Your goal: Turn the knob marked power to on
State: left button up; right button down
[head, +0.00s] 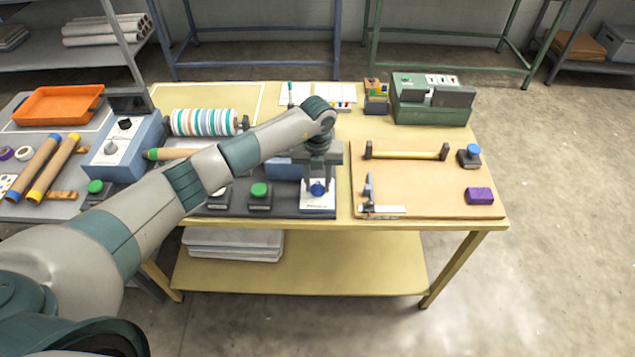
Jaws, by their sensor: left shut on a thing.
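A blue knob (318,190) sits on a small white-fronted unit at the right end of a dark panel on the table. My left gripper (318,184) reaches down over it from above, and its fingers are shut on the knob. The fingers partly hide the knob, so its setting cannot be told. The lettering on the unit's front (318,209) is too small to read. My right gripper is not in view.
A green button (260,190) stands left of the knob on the dark panel (285,211). A blue-grey box (140,150) with a black knob (125,124) is further left. A tan board (420,180) lies to the right. Striped rollers (203,122) are behind.

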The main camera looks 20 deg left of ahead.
pick_arm(q)
jog(key=shift+w+f+m+b, duration=0.1)
jog(key=shift+f+m+b, duration=0.05)
jog(key=shift+m+b, duration=0.6)
jog(key=m+b, duration=0.5)
jog(key=b, duration=0.2)
jog(key=shift+f+b, duration=0.1)
jog(key=shift+b, duration=0.25)
jog(key=shift+m+b, duration=1.05)
jog(key=shift+b, duration=0.1)
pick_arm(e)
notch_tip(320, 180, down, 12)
pick_arm(q)
jog(key=m+b, duration=0.3)
jog(key=shift+r+b, duration=0.2)
jog(key=shift+b, duration=0.2)
jog(key=shift+r, duration=0.1)
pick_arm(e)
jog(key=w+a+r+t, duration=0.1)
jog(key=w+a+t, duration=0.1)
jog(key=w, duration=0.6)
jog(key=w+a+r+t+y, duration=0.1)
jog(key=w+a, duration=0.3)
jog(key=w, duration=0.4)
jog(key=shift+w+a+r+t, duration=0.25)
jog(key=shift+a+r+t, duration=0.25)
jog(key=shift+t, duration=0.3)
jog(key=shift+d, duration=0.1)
pick_arm(q)
jog(key=o, duration=1)
